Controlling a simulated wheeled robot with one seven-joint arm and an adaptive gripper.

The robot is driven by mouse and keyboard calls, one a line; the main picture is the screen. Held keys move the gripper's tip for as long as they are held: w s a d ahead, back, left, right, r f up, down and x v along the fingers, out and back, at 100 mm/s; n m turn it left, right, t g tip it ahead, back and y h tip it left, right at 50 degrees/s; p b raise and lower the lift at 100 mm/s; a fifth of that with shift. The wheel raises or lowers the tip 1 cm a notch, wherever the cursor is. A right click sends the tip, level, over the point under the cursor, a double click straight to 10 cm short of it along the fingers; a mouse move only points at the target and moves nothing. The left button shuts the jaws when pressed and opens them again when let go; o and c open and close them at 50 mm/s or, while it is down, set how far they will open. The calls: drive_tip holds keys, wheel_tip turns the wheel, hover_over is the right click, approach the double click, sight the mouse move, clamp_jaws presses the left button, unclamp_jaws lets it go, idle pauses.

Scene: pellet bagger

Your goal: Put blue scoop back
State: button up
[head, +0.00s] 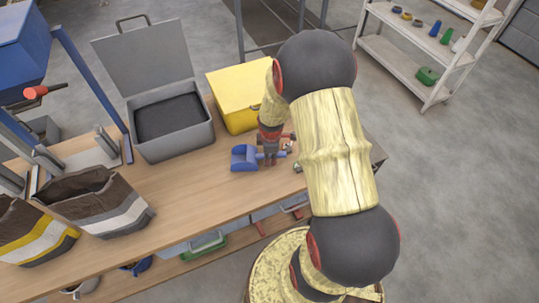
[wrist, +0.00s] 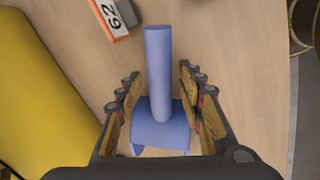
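The blue scoop (head: 243,158) lies on the wooden table in front of the yellow box. In the wrist view the scoop (wrist: 158,70) shows its handle pointing up the picture and its bowl toward my palm. My gripper (head: 272,152) is over the scoop's handle side, pointing down. In the wrist view my gripper (wrist: 160,100) is open, with one finger on each side of the scoop and visible gaps between. Part of the bowl is hidden behind my gripper's body.
The yellow box (head: 236,86) stands close behind my gripper. A grey bin (head: 178,140) with raised lid holds dark material. Paper bags (head: 100,195) stand at the left. An orange-and-white block marked 62 (wrist: 112,16) lies near the handle. White shelves (head: 420,70) stand back right.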

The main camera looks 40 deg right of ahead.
drive_tip(key=s+a+r+m+t+p, duration=0.15)
drive_tip(key=a+r, duration=0.25)
drive_tip(key=r, duration=0.6)
drive_tip(key=s+a+r+m+p, duration=0.15)
drive_tip(key=a+r, duration=0.25)
drive_tip(key=r, duration=0.5)
drive_tip(key=s+a+r+m+t, duration=0.15)
drive_tip(key=a+r, duration=0.35)
drive_tip(key=r, duration=0.5)
drive_tip(key=s+a+r+m+y, duration=0.1)
drive_tip(key=s+a+r+m, duration=0.5)
drive_tip(key=s+a+r, duration=0.3)
drive_tip(key=shift+s+a+r+t, duration=0.3)
drive_tip(key=shift+s+r+t, duration=0.15)
drive_tip(key=shift+s, duration=0.75)
drive_tip(key=shift+f+b, duration=0.3)
